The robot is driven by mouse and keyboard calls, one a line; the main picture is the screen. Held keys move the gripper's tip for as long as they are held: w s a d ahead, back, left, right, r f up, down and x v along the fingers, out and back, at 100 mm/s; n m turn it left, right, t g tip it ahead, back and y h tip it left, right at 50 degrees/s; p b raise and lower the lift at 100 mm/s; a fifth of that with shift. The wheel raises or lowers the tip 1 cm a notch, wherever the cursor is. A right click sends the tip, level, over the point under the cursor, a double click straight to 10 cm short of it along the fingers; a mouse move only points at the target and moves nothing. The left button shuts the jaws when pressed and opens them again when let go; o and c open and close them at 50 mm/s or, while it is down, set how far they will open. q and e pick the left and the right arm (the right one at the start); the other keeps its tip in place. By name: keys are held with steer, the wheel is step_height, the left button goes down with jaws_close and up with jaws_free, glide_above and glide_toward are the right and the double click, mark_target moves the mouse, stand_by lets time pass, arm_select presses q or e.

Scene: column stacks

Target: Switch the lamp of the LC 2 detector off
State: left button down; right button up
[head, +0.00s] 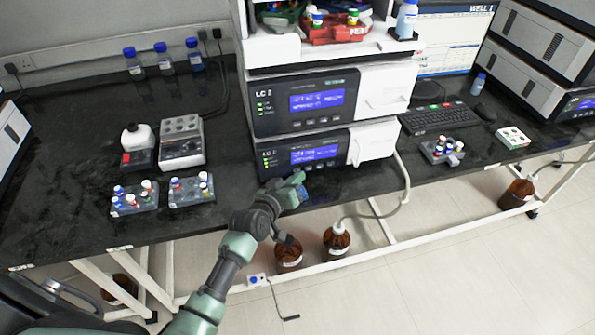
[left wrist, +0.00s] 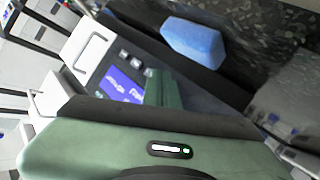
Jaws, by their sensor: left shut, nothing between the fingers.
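The LC 2 stack has an upper unit (head: 300,100) with a lit blue screen and green status lights, marked LC 2. Below it is a similar unit (head: 300,140) with a blue screen (head: 313,154) and green lights (head: 266,160); its label is too small to read surely. My left gripper (head: 300,181) is shut and empty, just below and in front of the lower unit's panel; contact cannot be told. In the left wrist view, the lower screen (left wrist: 121,86) shows behind a green finger. A blue piece (left wrist: 195,42) shows beside it. My right gripper is not in view.
Vial racks (head: 135,198) and a grey block device (head: 182,142) stand on the black bench to the left. A tube (head: 403,175) runs from the stack to a brown bottle (head: 336,241) below. A keyboard (head: 440,117) lies to the right.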

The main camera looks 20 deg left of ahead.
arm_select(q)
steer(key=shift+w, duration=0.1)
steer(key=shift+r, duration=0.1)
stand_by(0.4)
steer(key=shift+s+d+p, duration=0.4)
steer(key=shift+s+p, duration=0.1)
steer(key=shift+s, duration=0.2)
steer(key=shift+s+d+p, duration=0.3)
steer(key=shift+s+p, duration=0.15)
steer(key=shift+p, duration=0.05)
steer(key=s+d+p, duration=0.1)
steer(key=s+d, duration=0.1)
steer(key=s, duration=0.1)
steer(key=shift+s+d+p, duration=0.1)
steer(key=shift+p, duration=0.25)
steer(key=shift+s, duration=0.1)
